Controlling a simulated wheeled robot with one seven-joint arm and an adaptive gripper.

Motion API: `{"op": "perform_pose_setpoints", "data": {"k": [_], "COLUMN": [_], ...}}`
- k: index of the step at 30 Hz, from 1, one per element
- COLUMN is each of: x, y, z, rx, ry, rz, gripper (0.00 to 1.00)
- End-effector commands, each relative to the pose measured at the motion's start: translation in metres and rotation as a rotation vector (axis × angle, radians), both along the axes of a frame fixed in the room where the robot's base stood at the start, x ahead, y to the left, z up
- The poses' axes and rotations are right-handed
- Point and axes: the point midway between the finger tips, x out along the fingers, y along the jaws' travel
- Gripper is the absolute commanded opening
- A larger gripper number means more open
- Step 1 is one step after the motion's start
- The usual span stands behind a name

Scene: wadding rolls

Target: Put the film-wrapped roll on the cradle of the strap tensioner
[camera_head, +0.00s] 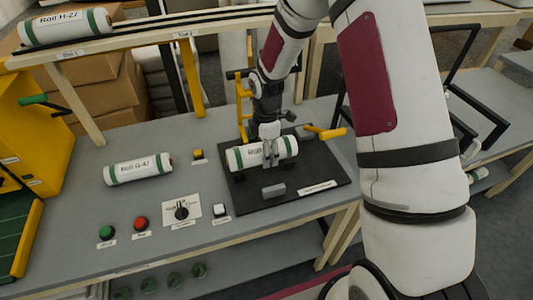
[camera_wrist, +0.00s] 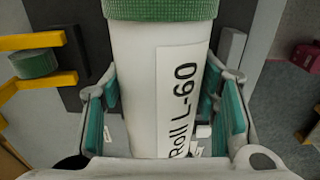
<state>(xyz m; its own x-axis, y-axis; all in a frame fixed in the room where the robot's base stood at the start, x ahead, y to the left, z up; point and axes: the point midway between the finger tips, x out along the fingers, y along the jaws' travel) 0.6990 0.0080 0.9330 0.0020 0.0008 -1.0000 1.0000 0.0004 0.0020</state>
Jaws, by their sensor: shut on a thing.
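A white roll with green bands (camera_head: 247,157) lies level over the black base plate (camera_head: 322,163) of a device with a yellow lever, apparently the strap tensioner. My gripper (camera_head: 271,154) comes down from above and is shut around the roll. In the wrist view the roll (camera_wrist: 135,70) reads "Roll L-60" and stands between my teal-padded fingers (camera_wrist: 165,105). The roll and gripper hide the cradle, and I cannot tell whether the roll touches it. I cannot make out film on the roll.
Another roll, G-47 (camera_head: 138,170), lies on the grey table at left. Roll H-27 (camera_head: 65,26) lies on the raised shelf. A green button (camera_head: 106,232), a red button (camera_head: 141,223) and a dial (camera_head: 181,211) sit at the front. A yellow machine (camera_head: 30,100) stands at left.

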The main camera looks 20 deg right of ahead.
Motion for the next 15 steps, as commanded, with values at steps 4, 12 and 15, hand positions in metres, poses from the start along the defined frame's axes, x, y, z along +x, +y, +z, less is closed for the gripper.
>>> {"op": "perform_pose_setpoints", "data": {"k": [4, 12, 15], "x": [0.014, 0.022, 0.023], "y": [-0.004, -0.007, -0.008], "z": [-0.001, -0.022, -0.032], "rx": [0.000, 0.000, 0.000], "ry": [0.000, 0.005, 0.002], "rz": [-0.001, -0.001, -0.001], "gripper": [0.23, 0.23, 0.23]}}
